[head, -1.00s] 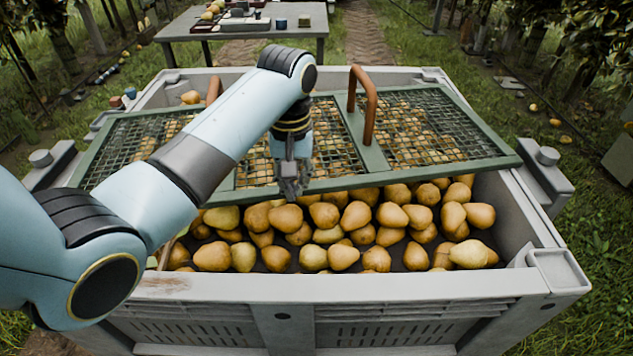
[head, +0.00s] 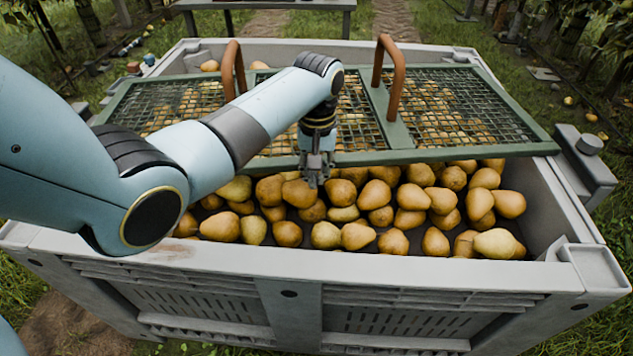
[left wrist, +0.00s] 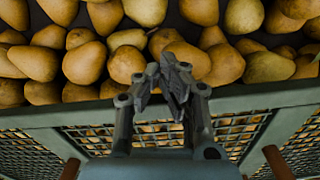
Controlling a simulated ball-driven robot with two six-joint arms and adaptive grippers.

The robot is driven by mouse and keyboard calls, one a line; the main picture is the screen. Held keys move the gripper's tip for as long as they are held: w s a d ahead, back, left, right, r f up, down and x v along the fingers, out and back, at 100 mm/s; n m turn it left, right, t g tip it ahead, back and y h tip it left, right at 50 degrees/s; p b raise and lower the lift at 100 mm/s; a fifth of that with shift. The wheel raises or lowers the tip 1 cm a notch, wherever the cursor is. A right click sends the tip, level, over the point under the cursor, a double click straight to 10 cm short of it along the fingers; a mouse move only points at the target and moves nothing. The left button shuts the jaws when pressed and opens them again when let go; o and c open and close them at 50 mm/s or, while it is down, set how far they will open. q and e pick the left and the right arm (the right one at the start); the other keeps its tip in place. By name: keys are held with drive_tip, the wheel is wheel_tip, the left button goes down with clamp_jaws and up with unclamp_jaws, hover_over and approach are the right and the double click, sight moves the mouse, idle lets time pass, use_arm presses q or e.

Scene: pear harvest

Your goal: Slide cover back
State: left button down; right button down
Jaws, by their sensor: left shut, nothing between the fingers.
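The cover (head: 402,156) is a green frame with wire mesh and two brown arched handles. It lies across the rear part of a large grey bin (head: 290,262), leaving the front strip of pears open to view. My left gripper (head: 315,180) is shut and empty at the cover's front edge, near its middle, with the fingers pointing down. In the left wrist view the closed fingers (left wrist: 167,82) show over the green front bar (left wrist: 262,98), with pears beyond. I cannot tell whether the fingers touch the bar. My right gripper is not in view.
Several yellow-brown pears (head: 395,242) fill the bin, also under the mesh. A grey block with a round knob (head: 590,145) stands on the right rim. A table (head: 290,5) stands behind the bin, and grass lies around it.

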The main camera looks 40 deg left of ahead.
use_arm(q)
drive_tip(key=shift+w+a+r, duration=0.1)
drive_tip(key=shift+w+a, duration=0.05)
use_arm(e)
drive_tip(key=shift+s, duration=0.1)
use_arm(q)
drive_tip(key=w+a, duration=0.1)
drive_tip(key=w, duration=0.2)
drive_tip(key=w+a+b, duration=0.1)
drive_tip(key=shift+w+a, duration=0.15)
drive_tip(key=shift+a, duration=0.15)
drive_tip(key=shift+w+a, duration=0.15)
drive_tip(key=shift+w, duration=0.15)
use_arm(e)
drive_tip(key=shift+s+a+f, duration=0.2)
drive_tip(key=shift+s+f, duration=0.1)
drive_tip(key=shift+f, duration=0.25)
